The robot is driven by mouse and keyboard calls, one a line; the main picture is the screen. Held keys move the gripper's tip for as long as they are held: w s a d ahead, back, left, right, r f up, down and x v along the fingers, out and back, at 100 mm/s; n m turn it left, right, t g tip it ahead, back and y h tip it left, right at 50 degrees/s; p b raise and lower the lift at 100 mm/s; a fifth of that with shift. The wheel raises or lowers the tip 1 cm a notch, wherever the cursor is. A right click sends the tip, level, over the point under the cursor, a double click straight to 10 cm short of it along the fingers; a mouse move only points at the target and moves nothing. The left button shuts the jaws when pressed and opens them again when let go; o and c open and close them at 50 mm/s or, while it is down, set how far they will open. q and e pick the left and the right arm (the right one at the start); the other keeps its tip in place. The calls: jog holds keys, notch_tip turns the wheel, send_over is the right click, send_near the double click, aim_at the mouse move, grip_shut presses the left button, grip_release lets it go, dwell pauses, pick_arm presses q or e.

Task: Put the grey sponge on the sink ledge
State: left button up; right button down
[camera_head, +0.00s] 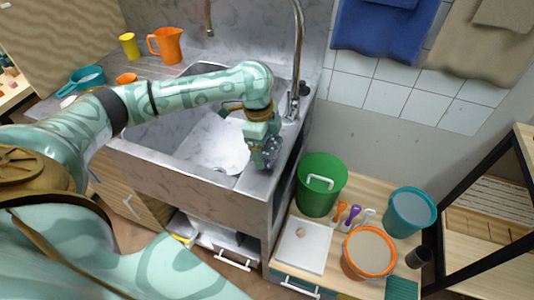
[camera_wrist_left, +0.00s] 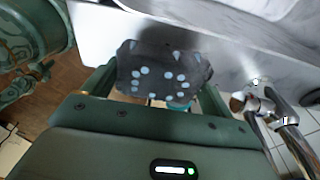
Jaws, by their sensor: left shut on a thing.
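The grey sponge (camera_wrist_left: 165,70) is a dark grey block with pale round spots. It sits between the two fingers of my left gripper (camera_wrist_left: 155,92) in the left wrist view. In the head view my left gripper (camera_head: 264,157) points down over the right side of the sink, and the sponge shows partly at its fingers (camera_head: 270,147). The sink ledge (camera_head: 253,182) is the grey marbled strip right of the basin, below the gripper. I cannot tell whether the sponge touches it. My right gripper is not in view.
The tap (camera_head: 298,60) rises behind the gripper. An orange jug (camera_head: 166,45) and yellow cup (camera_head: 129,44) stand on the left drainboard. A green bucket (camera_head: 320,187), orange bucket (camera_head: 369,254) and teal bucket (camera_head: 410,211) stand on the lower counter at right.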

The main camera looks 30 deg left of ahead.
pick_arm(q)
notch_tip(320, 180, down, 3)
jog(key=shift+r+b, duration=0.15)
jog(key=shift+b, duration=0.2)
jog(key=shift+r, duration=0.15)
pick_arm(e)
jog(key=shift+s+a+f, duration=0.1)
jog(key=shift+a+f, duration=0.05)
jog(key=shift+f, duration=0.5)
pick_arm(q)
jog(key=o, duration=0.7)
jog(key=r+p, duration=0.1)
jog(key=r, duration=0.2)
jog(key=a+r+p, duration=0.1)
jog(key=r+p, duration=0.1)
jog(key=r, duration=0.2)
jog(key=r+p, duration=0.2)
jog(key=r, duration=0.2)
jog(key=shift+s+a, duration=0.25)
jog(key=shift+a, duration=0.05)
jog(key=shift+a+r+p, duration=0.1)
jog(key=shift+r+p, duration=0.2)
jog(key=shift+r, duration=0.2)
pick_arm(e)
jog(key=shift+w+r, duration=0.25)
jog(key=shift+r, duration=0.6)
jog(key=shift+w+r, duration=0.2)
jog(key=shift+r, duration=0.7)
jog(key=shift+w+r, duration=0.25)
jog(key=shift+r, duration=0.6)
